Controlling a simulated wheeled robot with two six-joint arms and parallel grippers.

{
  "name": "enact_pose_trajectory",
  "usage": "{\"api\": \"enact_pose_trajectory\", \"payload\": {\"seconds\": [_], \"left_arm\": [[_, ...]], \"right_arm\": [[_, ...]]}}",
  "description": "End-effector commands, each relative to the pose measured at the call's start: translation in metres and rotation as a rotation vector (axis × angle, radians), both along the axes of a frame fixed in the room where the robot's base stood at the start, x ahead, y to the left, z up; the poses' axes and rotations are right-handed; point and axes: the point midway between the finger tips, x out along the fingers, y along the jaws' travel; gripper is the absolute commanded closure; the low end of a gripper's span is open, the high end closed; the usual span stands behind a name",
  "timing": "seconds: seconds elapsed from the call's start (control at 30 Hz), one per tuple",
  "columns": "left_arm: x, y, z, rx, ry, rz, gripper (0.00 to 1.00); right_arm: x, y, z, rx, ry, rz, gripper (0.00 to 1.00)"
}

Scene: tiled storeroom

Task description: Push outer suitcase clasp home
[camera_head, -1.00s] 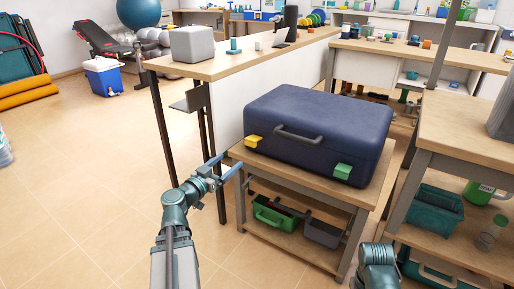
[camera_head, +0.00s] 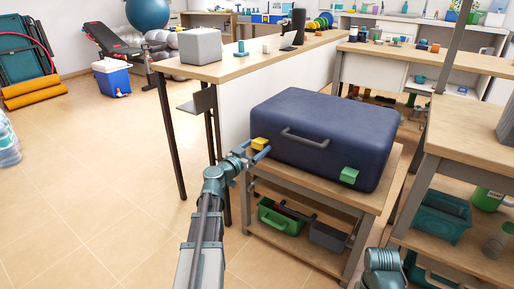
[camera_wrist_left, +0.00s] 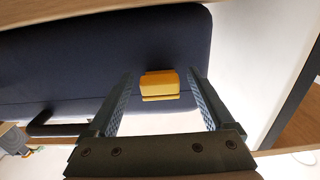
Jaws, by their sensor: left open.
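The dark blue suitcase (camera_head: 325,132) lies flat on a wooden-topped stand. Its front face has a dark handle (camera_head: 303,139), a yellow clasp (camera_head: 259,143) at the left and a green clasp (camera_head: 349,175) at the right. The green clasp sticks out from the case. My left gripper (camera_head: 258,149) is open and empty, right in front of the yellow clasp. In the left wrist view the yellow clasp (camera_wrist_left: 160,84) shows between the two fingertips, with a gap on each side. I cannot tell whether anything touches it. My right gripper is out of view.
The stand's top (camera_head: 316,185) leaves a narrow bare strip before the suitcase. A green bin (camera_head: 280,217) and a grey bin (camera_head: 328,236) sit on its lower shelf. A counter (camera_head: 235,66) stands behind on the left. Open tiled floor lies left.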

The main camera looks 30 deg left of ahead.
Motion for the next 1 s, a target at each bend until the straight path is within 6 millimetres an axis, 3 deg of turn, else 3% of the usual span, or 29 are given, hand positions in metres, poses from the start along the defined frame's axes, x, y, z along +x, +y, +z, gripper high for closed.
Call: {"api": "enact_pose_trajectory", "payload": {"seconds": [0.37,0.87,1.0], "left_arm": [[0.0052,-0.0010,0.0000,0.000,0.000,-0.001,0.14],[0.0050,-0.0009,0.0000,0.000,0.000,-0.001,0.99],[0.0049,-0.0011,0.0018,-0.001,0.006,-0.002,0.99]], "right_arm": [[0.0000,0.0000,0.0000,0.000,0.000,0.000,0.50],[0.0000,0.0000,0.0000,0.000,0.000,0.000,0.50],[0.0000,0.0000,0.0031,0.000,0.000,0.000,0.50]]}}
